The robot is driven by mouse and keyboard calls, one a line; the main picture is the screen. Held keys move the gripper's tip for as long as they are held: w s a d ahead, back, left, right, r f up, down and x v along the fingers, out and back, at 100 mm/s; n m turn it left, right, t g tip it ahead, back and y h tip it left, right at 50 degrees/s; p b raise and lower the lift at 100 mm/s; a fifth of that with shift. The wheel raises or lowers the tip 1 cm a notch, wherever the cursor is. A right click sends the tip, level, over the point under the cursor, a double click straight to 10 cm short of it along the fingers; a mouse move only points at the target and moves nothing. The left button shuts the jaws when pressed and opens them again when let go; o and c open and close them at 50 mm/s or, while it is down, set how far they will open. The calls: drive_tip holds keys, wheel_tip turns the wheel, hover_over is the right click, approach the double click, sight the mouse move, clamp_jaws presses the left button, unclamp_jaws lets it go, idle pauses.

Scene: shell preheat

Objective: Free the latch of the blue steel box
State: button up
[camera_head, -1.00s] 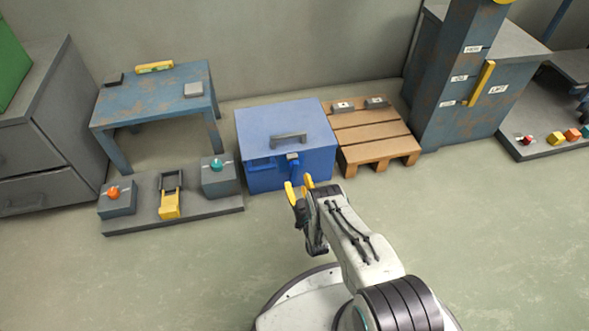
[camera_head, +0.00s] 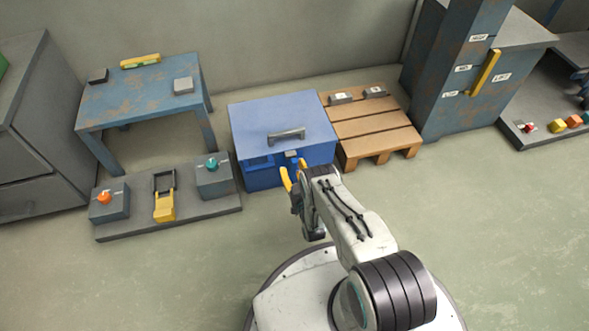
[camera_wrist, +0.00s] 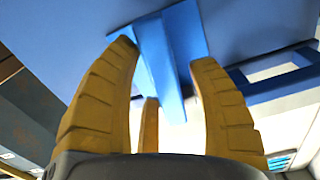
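The blue steel box (camera_head: 265,122) stands on the floor against the wall, with a grey handle (camera_head: 287,134) on its lid. Its latch (camera_head: 291,154) is at the top of the front face, partly hidden by my gripper (camera_head: 293,174). In the wrist view, my gripper (camera_wrist: 164,55) is open, with its yellow fingers spread. The bright blue latch (camera_wrist: 168,72) projects into the space between the fingers, and gaps show on both sides. I cannot tell whether any finger touches it. The box face (camera_wrist: 255,22) fills the upper part of that view.
A wooden pallet (camera_head: 372,126) with two small blocks stands right of the box. A grey base plate (camera_head: 190,211) with an orange knob, a yellow lever and a teal knob lies left. A blue table (camera_head: 140,100) stands behind it. The front floor is clear.

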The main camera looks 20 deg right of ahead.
clamp_jaws()
idle(0.3)
drive_tip(key=shift+m, duration=0.3)
drive_tip(key=m+p, duration=0.1)
drive_tip(key=m, duration=0.6)
drive_tip(key=shift+a+f, duration=0.15)
drive_tip(key=m, duration=0.4)
drive_tip(key=shift+w+f+m, duration=0.1)
drive_tip(key=shift+m, duration=0.3)
drive_tip(key=shift+a+m, duration=0.1)
drive_tip(key=shift+m, duration=1.8)
